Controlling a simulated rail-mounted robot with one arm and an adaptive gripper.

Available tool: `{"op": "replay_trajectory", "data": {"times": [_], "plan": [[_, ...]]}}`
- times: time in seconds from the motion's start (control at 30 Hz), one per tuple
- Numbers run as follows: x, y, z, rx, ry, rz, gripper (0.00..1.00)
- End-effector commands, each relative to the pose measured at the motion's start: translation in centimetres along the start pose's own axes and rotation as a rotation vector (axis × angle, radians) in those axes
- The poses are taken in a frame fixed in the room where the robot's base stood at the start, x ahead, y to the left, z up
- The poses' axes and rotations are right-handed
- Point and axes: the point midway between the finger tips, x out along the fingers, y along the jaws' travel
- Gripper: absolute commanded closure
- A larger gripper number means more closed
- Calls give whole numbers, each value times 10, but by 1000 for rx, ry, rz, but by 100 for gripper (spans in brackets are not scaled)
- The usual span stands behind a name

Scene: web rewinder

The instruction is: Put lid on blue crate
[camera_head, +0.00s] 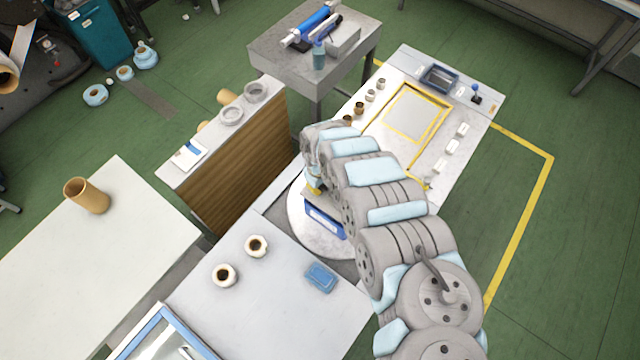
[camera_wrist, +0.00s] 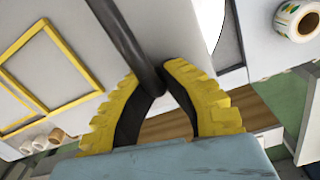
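A blue box with a white front panel (camera_head: 325,226), possibly the crate, stands on the round grey plate in the head view, partly hidden by my arm. A small flat blue item (camera_head: 320,277) lies on the near table; I cannot tell whether it is the lid. My gripper (camera_head: 314,184) is mostly hidden by my arm, close above the blue box. In the wrist view my gripper's yellow fingers (camera_wrist: 151,76) lean towards each other with a gap between the tips. The end of a dark rod (camera_wrist: 130,45) shows in that gap; I cannot tell whether it is gripped.
The near table (camera_head: 250,315) carries two label rolls (camera_head: 257,246). A brown-sided stand (camera_head: 235,160) rises left of the round plate. The far table has a yellow-framed area (camera_head: 408,112), small cups and a grey-blue tray (camera_head: 440,79). Green floor at right is clear.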

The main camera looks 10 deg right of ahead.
Motion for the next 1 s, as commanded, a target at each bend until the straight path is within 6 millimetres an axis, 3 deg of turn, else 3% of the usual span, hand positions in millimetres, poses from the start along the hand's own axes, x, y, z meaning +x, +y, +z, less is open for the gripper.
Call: {"op": "replay_trajectory", "data": {"times": [0.6, 1.0], "plan": [[38, -2, -1, -1, 0, 0, 100], [42, -1, 0, 1, 0, 0, 100]]}}
